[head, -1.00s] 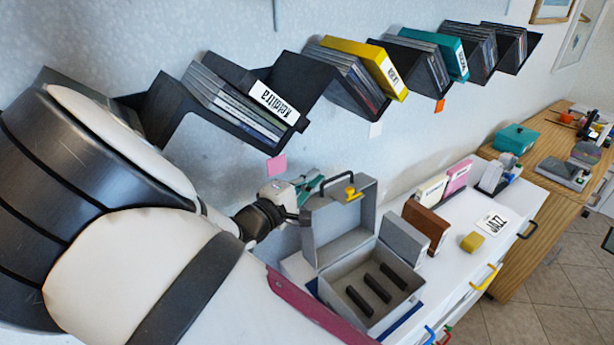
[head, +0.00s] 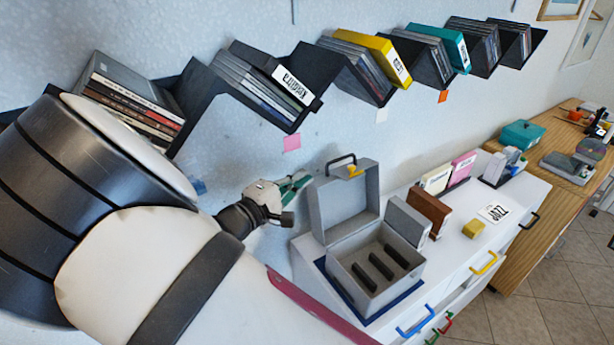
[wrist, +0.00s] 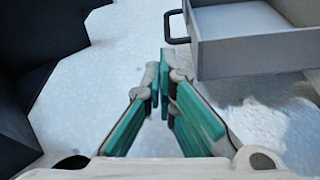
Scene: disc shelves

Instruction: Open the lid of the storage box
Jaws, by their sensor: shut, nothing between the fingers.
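The grey storage box (head: 385,293) stands on the white cabinet, with dark dividers (head: 381,266) visible inside. Its lid (head: 344,217) stands upright, swung open at the back left, with a dark handle (head: 341,160) and a yellow latch (head: 356,171) at the top. My gripper (head: 297,183), with teal fingers, is just left of the lid, near the wall. Its fingertips (wrist: 165,66) are together and empty in the wrist view. There the lid (wrist: 255,52) and its handle (wrist: 177,27) show at the upper right, apart from the fingers.
Zigzag shelves of discs (head: 260,88) run along the wall above and left of my gripper. A yellow block (head: 473,229) and a label card (head: 493,213) lie on the cabinet to the right.

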